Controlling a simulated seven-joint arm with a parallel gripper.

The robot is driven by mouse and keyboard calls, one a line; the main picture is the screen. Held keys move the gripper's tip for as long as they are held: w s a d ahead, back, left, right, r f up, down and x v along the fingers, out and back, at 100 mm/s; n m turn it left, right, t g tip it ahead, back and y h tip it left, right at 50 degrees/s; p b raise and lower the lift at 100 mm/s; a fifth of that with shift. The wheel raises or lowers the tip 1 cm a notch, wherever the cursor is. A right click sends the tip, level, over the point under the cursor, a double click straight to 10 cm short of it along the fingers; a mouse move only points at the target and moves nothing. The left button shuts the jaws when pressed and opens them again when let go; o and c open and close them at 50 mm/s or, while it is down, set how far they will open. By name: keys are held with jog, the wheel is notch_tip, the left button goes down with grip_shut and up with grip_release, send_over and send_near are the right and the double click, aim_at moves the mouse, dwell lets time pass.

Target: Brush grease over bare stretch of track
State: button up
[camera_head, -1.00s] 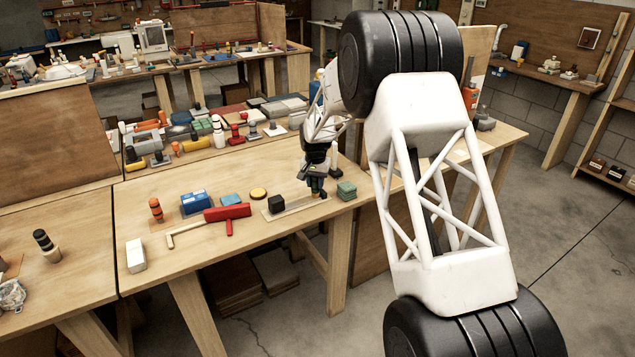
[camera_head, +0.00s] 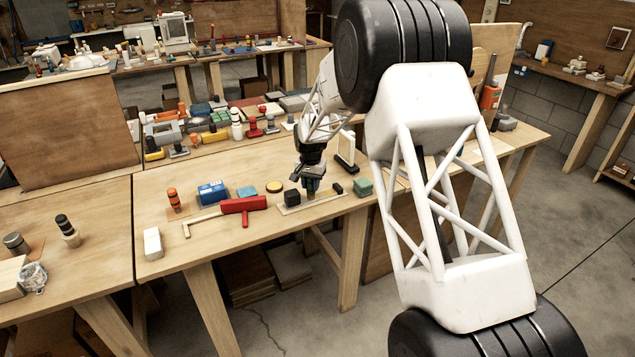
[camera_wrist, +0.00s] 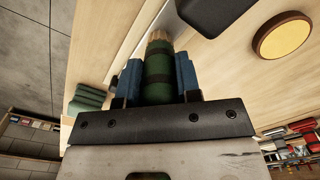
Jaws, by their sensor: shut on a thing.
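The track (camera_head: 318,203) is a thin pale strip on the front bench, with a black block (camera_head: 292,197) at its left end and a smaller dark block (camera_head: 337,188) at its right. My gripper (camera_head: 310,188) points down over the strip, just right of the black block. In the wrist view its blue-padded fingers (camera_wrist: 158,78) are shut on a brush (camera_wrist: 158,82) with a dark green handle and tan bristles. The bristles are at or just above the strip; contact is not clear. The black block also shows there (camera_wrist: 215,12). Any grease is too small to tell.
A yellow disc (camera_head: 274,187), blue pad (camera_head: 247,191), blue box (camera_head: 211,193) and red tool (camera_head: 243,205) lie to the left. Crowded items fill the bench behind. The front bench edge is close.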

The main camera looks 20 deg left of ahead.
jog(key=shift+s+a, duration=0.35)
jog(key=shift+r, duration=4)
jog(key=shift+r, duration=0.1)
